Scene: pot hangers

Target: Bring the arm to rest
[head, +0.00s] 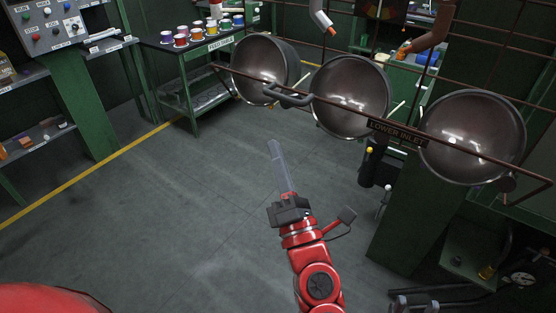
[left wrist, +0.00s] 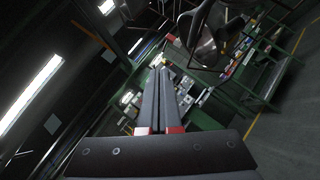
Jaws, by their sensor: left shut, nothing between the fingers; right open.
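My left gripper (head: 274,146) is on the end of the red arm in the middle of the head view. Its fingers are together and point up the picture over bare floor, with nothing between them. In the left wrist view its long dark fingers (left wrist: 161,68) lie side by side, shut and empty. My right gripper (head: 485,293) shows partly at the bottom right edge of the head view, its dark fingers apart and empty. Three metal pots hang along the rack: a left pot (head: 262,62), a middle pot (head: 350,98) and a right pot (head: 475,150). The left gripper is apart from them.
The rack rail (head: 330,105) carries a "LOWER INLET" sign (head: 397,133). A green cart (head: 187,80) with several coloured cups stands at the back left. A control panel (head: 45,25) and shelves are at far left. The grey floor (head: 150,210) at left and centre is clear.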

